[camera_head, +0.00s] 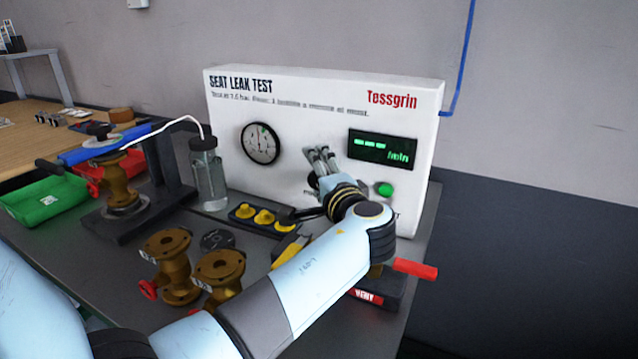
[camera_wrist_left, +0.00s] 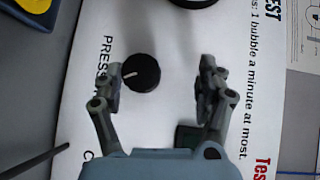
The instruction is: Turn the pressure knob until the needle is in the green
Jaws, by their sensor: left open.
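The white seat leak test panel (camera_head: 300,110) stands at the back of the bench. The black pressure knob (camera_wrist_left: 141,72), with a white pointer line, is on the panel in the wrist view. My left gripper (camera_head: 322,158) is open in front of the panel, right of the gauge; it also shows in the wrist view (camera_wrist_left: 162,70). The knob appears between its fingers, nearer one finger, not gripped. In the head view my gripper largely hides the knob.
A green display (camera_head: 383,149) and green button (camera_head: 384,189) are on the panel's right. A water bottle (camera_head: 208,176), yellow knobs (camera_head: 264,217) and brass valves (camera_head: 218,270) stand before it. A red-handled lever (camera_head: 414,269) sticks out at the right.

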